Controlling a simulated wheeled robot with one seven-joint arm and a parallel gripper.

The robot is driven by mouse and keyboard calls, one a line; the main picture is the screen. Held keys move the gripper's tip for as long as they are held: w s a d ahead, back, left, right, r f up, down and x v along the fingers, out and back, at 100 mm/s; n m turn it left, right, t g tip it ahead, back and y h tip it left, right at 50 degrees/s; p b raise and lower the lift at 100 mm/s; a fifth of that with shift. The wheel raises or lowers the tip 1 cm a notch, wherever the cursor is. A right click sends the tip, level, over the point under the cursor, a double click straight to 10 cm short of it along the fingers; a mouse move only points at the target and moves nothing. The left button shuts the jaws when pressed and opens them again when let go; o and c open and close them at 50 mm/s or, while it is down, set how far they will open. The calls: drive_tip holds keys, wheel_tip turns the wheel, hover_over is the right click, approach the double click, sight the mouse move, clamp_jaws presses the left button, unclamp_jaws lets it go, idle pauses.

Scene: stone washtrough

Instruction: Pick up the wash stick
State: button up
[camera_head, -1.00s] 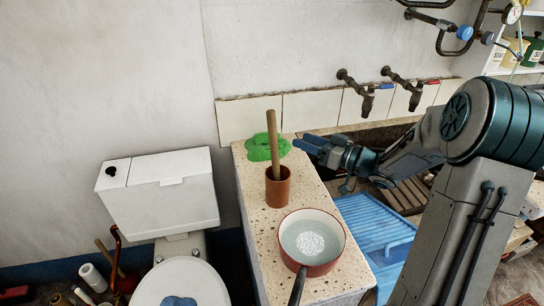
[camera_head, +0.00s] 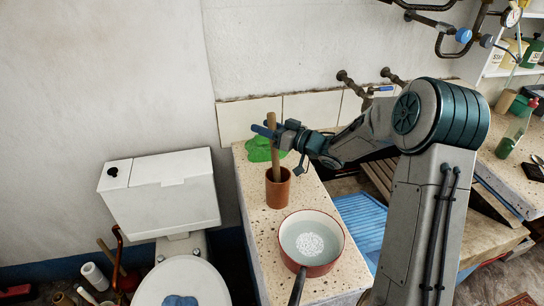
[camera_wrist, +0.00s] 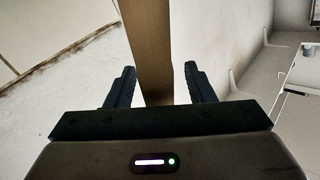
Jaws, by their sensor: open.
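The wash stick (camera_head: 274,161) is a plain wooden stick standing nearly upright in a brown cup (camera_head: 277,190) on the speckled stone ledge. Its lower end is hidden inside the cup. My gripper (camera_head: 262,130) is at the upper part of the stick, well above the cup's rim. In the wrist view the stick (camera_wrist: 149,45) stands between the two open fingers of my gripper (camera_wrist: 160,85), with a gap visible on each side.
A red pan (camera_head: 312,243) with pale liquid stands on the ledge in front of the cup. A green patch (camera_head: 262,149) lies behind the stick. A toilet (camera_head: 165,195) is at left, and a blue ribbed board (camera_head: 362,220) is at right. Taps (camera_head: 350,82) are on the wall behind.

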clamp_jaws()
drive_tip(key=shift+r, duration=0.15)
